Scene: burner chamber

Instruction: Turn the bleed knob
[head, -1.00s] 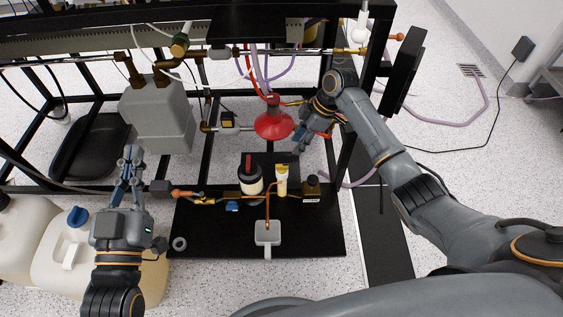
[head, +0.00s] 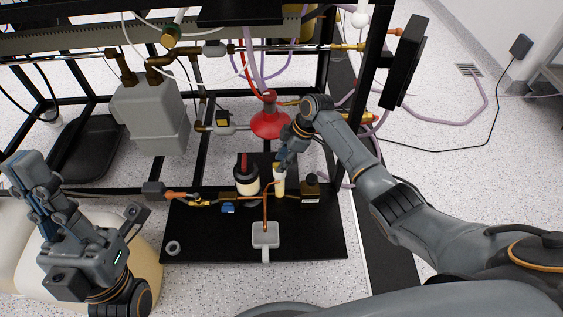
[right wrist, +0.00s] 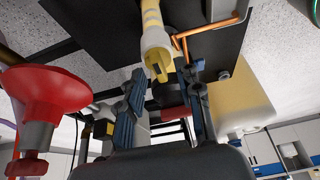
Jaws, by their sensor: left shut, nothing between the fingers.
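A white cylindrical fitting with a yellow top, which looks like the bleed knob (head: 279,182), stands on the black base panel. In the right wrist view the yellow knob (right wrist: 160,66) faces me, with its white collar behind it. My right gripper (head: 281,165) is right above it in the head view and partly covers its top. In the right wrist view the fingers of my right gripper (right wrist: 164,105) are apart, with the knob just beyond their tips, and nothing is held. My left gripper (head: 24,168) is shut and empty at the far left, away from the panel.
A red funnel-shaped part (head: 270,124) is close behind my right gripper. A red-handled cream container (head: 246,178) stands left of the knob, a small dark bottle (head: 310,187) to its right. A copper pipe (head: 266,208) runs in front to a grey box (head: 265,235).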

